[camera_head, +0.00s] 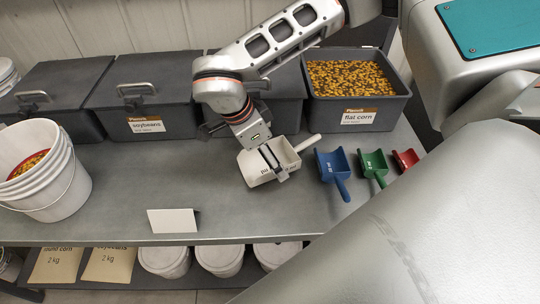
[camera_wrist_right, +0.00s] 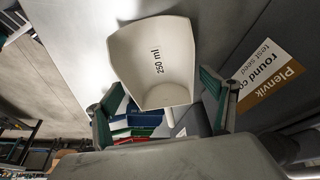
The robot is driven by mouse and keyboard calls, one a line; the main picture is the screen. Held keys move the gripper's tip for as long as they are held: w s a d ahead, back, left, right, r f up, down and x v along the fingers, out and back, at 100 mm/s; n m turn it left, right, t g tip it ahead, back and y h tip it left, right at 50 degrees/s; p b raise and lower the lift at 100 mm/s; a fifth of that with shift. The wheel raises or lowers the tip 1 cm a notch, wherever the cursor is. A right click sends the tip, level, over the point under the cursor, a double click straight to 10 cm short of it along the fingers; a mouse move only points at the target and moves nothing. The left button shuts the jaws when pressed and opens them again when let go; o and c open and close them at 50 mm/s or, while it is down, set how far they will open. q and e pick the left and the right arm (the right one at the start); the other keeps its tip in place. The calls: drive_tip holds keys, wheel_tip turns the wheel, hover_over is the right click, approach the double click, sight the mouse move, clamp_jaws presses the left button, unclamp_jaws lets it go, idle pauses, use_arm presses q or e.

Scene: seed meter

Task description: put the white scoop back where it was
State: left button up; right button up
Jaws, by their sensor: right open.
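The white scoop (camera_head: 257,170) is at the middle of the grey bench, in front of the dark bins, with its handle pointing up and right. I cannot tell whether it rests on the bench or hangs just above it. My right gripper (camera_head: 270,156) is open at the scoop, one dark finger overlapping its bowl. In the right wrist view the scoop (camera_wrist_right: 150,58), marked 250 ml, shows beyond and between the open fingers (camera_wrist_right: 156,95). Contact with the fingers is not clear. My left gripper is not in view.
Blue (camera_head: 332,166), green (camera_head: 374,165) and red (camera_head: 404,160) scoops lie in a row to the right. An open flat corn bin (camera_head: 358,113) stands behind them. A white bucket (camera_head: 62,190) is at left, a blank card (camera_head: 173,221) at the front edge.

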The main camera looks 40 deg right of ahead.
drive_tip(key=v, duration=1.1)
drive_tip(key=shift+r, duration=0.2)
